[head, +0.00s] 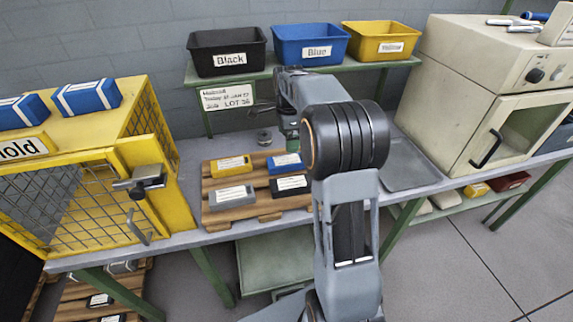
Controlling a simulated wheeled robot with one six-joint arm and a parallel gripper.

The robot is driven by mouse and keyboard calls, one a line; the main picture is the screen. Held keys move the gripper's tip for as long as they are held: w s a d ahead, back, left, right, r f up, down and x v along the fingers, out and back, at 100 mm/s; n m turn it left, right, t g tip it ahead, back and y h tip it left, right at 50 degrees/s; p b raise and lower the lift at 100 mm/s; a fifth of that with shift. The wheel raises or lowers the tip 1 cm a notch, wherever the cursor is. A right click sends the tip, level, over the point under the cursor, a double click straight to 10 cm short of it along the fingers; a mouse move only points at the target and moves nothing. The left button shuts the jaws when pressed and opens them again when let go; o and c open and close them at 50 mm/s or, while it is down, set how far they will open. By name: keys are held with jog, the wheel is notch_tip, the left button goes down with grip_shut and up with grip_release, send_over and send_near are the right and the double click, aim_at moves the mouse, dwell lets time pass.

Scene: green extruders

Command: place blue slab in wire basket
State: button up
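A blue slab (285,161) with a white label lies at the back right of a wooden pallet (246,219) on the grey bench. My gripper (262,108) seems to be the small dark part at the far end of my arm, behind and above the pallet and apart from the slab. My arm hides much of it, so I cannot tell whether it is open or shut. I cannot make out a separate wire basket. A yellow cage with wire mesh sides and a "Hold" label (20,147) stands at the left, its latched door closed.
Yellow (231,166), grey (232,197) and black (291,184) slabs share the pallet. Two blue-and-white blocks sit on the cage. Black, blue and yellow bins (388,40) stand on the back shelf. A cream oven (485,85) and a grey tray (408,165) are at right.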

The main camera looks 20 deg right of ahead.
aim_at(287, 160)
notch_tip(287, 160, down, 5)
jog(key=shift+r, duration=0.2)
jog(key=shift+s+a+f, duration=0.1)
jog(key=shift+a+f, duration=0.05)
jog(key=shift+f, duration=1.15)
jog(key=shift+a+f, duration=0.15)
jog(key=shift+f, duration=1.15)
jog(key=c, duration=1.2)
jog(key=shift+r, duration=0.1)
jog(key=shift+c, duration=0.2)
